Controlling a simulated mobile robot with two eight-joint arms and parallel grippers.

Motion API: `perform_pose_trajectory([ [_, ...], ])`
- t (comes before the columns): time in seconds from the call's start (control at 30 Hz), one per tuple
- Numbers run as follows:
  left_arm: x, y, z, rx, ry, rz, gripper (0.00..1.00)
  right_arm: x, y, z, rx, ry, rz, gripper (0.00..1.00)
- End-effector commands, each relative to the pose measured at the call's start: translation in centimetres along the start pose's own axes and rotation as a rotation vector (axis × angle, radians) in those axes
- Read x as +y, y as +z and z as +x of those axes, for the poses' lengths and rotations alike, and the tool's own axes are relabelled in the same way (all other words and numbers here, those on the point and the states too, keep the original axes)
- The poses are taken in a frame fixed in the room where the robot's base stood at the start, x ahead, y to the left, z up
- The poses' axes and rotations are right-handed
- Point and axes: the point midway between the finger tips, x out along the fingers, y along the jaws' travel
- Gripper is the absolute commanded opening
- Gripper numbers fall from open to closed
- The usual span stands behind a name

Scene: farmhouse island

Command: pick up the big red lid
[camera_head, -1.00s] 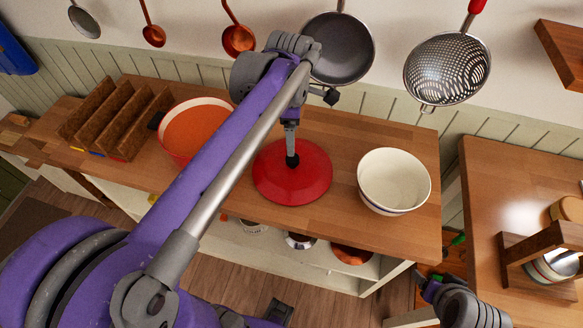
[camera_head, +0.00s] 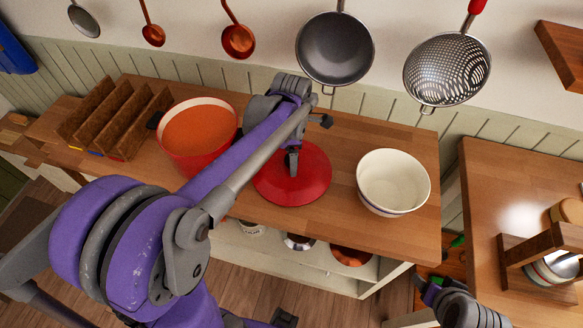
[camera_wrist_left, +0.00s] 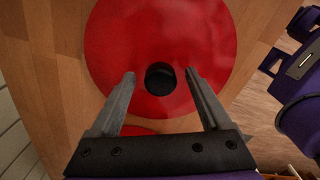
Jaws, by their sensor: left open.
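The big red lid (camera_head: 310,185) lies on the wooden counter between the red pot and the white bowl. In the left wrist view the lid (camera_wrist_left: 205,40) fills the upper middle, with its round black knob (camera_wrist_left: 160,78) near the centre. My left gripper (camera_head: 292,170) is over the lid. In the left wrist view its two fingers (camera_wrist_left: 160,77) are apart, one on each side of the knob, with gaps to it. The knob is hidden behind the gripper in the head view. My right gripper (camera_head: 433,290) is low at the right, away from the lid; its jaws are unclear.
A red pot (camera_head: 168,158) with orange contents stands left of the lid, beside a wooden rack (camera_head: 88,140). A white bowl (camera_head: 393,182) stands close on the right. Pans and ladles hang on the wall behind. A second counter is at the right.

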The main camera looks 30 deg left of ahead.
Motion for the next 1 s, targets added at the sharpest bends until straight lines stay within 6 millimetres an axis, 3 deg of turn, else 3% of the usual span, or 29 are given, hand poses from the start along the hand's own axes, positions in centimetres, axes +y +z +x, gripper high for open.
perform_pose_trajectory([
  [0.27, -0.03, -0.01, 0.55, 0.000, 0.000, 0.000, 0.81, 0.00, 0.04, 0.03, 0.000, 0.000, 0.000, 0.72],
  [0.3, -0.03, -0.01, 0.55, 0.000, 0.000, 0.000, 0.77, 0.00, 0.04, 0.03, 0.000, 0.000, 0.000, 0.72],
  [0.73, -0.02, -0.01, 0.52, 0.000, 0.000, 0.000, 0.00, 0.00, 0.04, 0.03, 0.000, 0.000, 0.000, 0.72],
  [1.0, -0.02, -0.02, 0.51, 0.000, 0.000, 0.000, 0.00, 0.00, 0.04, 0.03, 0.000, 0.000, 0.000, 0.72],
])
